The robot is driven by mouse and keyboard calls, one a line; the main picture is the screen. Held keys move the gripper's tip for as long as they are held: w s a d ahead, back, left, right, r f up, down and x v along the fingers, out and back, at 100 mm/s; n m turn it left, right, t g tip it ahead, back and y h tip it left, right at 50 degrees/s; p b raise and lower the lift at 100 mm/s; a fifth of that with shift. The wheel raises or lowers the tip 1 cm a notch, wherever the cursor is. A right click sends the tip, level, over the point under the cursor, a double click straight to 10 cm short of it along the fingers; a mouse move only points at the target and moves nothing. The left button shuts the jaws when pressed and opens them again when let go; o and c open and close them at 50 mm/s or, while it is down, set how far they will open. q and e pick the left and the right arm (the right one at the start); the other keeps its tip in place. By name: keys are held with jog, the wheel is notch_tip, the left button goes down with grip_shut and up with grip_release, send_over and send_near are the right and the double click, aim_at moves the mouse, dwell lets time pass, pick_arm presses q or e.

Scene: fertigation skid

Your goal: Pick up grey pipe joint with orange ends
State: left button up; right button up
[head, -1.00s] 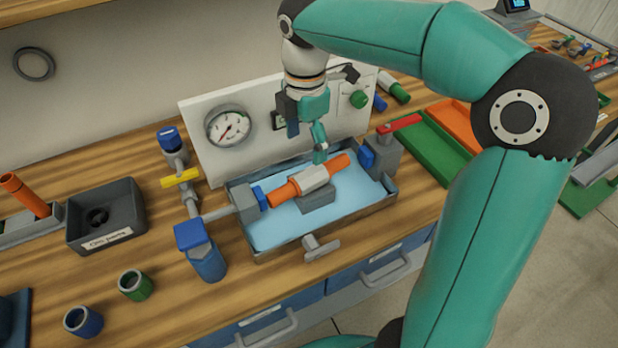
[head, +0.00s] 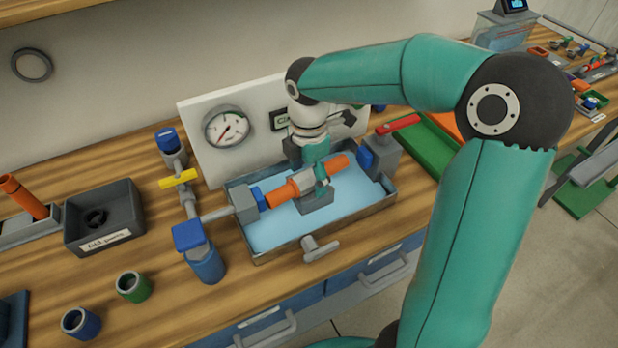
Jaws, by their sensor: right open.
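The grey pipe joint with orange ends (head: 283,194) lies on a grey block in the blue-floored tray (head: 262,230), between two blue-collared fittings. Its left orange end is near the left blue collar; its right end points at the right fitting. My right gripper (head: 320,176) is open and reaches down from above at the joint's grey middle. One finger shows in front of the middle and hides part of it; the other finger is mostly hidden, and I cannot tell whether they touch it. My left gripper is not in view.
A white panel with a round gauge (head: 227,128) stands behind the tray. A red-handled valve (head: 398,124) is at the tray's right, a yellow-handled one (head: 180,178) at its left. A dark parts box (head: 104,216) and blue and green cups stand at left.

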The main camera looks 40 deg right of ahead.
jog(key=c, duration=1.4)
jog(key=shift+r, duration=0.1)
